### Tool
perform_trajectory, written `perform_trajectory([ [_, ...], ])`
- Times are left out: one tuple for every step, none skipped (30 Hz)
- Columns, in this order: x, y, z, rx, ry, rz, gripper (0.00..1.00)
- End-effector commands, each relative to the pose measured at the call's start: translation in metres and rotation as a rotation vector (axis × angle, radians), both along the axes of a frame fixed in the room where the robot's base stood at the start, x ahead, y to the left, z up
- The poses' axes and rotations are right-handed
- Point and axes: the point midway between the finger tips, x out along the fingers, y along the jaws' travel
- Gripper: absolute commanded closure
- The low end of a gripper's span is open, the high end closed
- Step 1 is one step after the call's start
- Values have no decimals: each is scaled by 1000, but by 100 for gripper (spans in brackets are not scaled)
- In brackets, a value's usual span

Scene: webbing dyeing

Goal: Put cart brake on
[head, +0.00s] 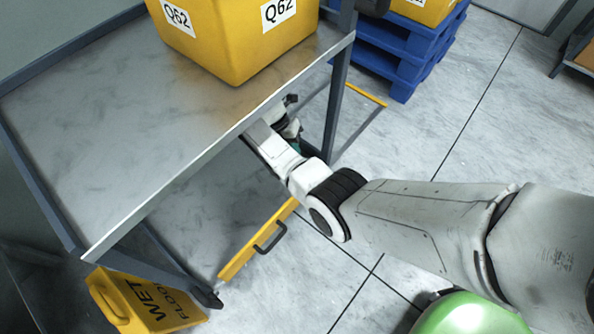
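The grey metal cart (110,130) fills the left of the head view, with a flat upper surface and dark legs. A caster (213,301) shows at the foot of its near leg. I cannot make out a brake lever or whether the brake is on. My arm reaches from the right to the cart's right edge. My gripper (291,124) is small and dark there, beside the far leg and partly hidden by the cart's edge and my wrist. I see nothing clearly held, and its opening cannot be told.
A yellow bin (236,50) marked Q62 stands on the cart. A yellow bar with a black handle (270,238) lies low beside the cart. A yellow wet-floor sign (150,303) is at the near leg. Blue pallets (404,50) stand behind.

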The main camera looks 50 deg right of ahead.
Motion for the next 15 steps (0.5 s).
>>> perform_trajectory([
  [3, -2, -4, 6, 9, 20, 100],
  [4, -2, -5, 9, 13, 31, 100],
  [4, -3, -5, 12, 18, 42, 100],
  [4, -3, -5, 14, 20, 48, 100],
  [5, -3, -4, 15, 22, 52, 100],
  [5, -3, -4, 16, 24, 55, 100],
  [5, -3, -4, 16, 24, 55, 100],
  [5, -3, -4, 16, 24, 56, 100],
  [5, -3, -3, 16, 24, 55, 100],
  [5, -3, -3, 16, 24, 55, 100],
  [5, -3, -3, 17, 23, 55, 100],
  [5, -3, -3, 17, 23, 55, 100],
  [5, -3, -3, 17, 23, 55, 100],
  [5, -3, -4, 16, 23, 55, 100],
  [5, -3, -5, 16, 23, 55, 100],
])
